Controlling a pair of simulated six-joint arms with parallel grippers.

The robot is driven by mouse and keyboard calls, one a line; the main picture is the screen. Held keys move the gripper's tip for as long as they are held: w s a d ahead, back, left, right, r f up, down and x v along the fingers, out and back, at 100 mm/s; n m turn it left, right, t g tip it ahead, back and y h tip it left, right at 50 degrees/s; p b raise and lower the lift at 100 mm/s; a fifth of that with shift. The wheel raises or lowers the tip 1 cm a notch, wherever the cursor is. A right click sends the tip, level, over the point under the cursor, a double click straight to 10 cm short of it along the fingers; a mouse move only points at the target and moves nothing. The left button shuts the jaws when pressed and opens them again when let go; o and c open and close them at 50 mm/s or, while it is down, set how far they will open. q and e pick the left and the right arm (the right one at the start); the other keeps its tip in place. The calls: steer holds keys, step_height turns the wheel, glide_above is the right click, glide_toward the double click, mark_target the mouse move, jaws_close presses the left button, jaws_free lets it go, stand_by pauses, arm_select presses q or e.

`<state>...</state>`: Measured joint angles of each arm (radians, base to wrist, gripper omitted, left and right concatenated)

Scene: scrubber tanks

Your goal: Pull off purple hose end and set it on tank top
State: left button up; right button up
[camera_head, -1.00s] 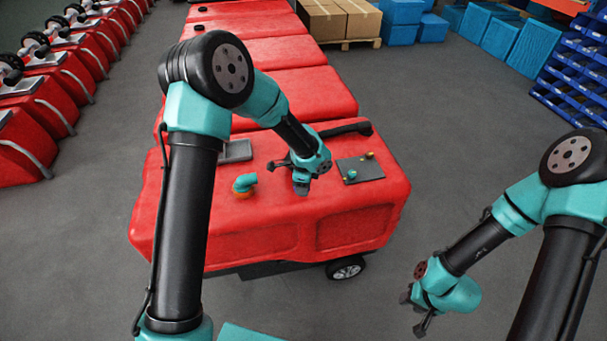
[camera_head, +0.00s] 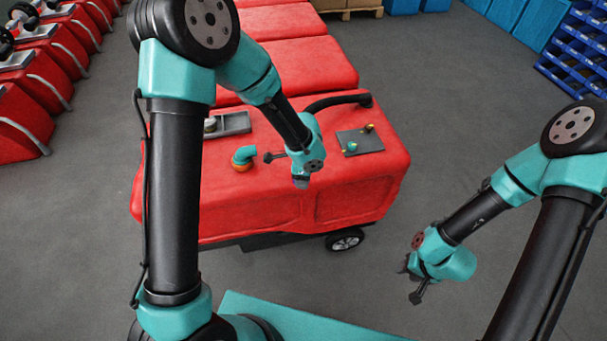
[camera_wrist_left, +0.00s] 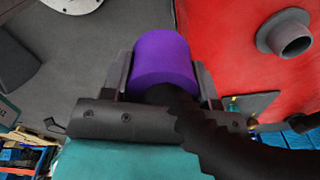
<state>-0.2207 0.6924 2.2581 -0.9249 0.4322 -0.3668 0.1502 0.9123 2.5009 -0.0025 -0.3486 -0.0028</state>
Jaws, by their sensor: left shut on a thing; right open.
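The purple hose end (camera_wrist_left: 163,60) is between my left gripper's fingers in the left wrist view. My left gripper (camera_head: 301,183) is shut on it, near the front edge of the red tank (camera_head: 255,215) in the head view. The hose end is hidden there by the gripper. The black corrugated hose (camera_wrist_left: 205,135) runs from it in the wrist view; part of a black hose (camera_head: 335,102) shows at the tank's rear. A grey round stub (camera_wrist_left: 290,35) on red shows apart from the hose end. My right gripper (camera_head: 410,286) is open and empty over the floor.
On the tank top are a teal elbow with an orange base (camera_head: 243,158), a dark plate (camera_head: 360,141) with small fittings, and a grey tray (camera_head: 232,124). More red tanks stand behind.

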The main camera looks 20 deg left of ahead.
arm_select(q)
steer(key=shift+r, duration=1.5)
steer(key=shift+w, duration=0.1)
steer(key=w+a, duration=0.4)
steer(key=w, duration=0.7)
steer(key=w+a, duration=0.4)
steer(key=w, duration=0.8)
steer(key=w+a, duration=0.4)
steer(key=w, duration=0.7)
steer(key=shift+w, duration=0.4)
stand_by(2.0)
steer(key=shift+a, duration=0.1)
stand_by(0.5)
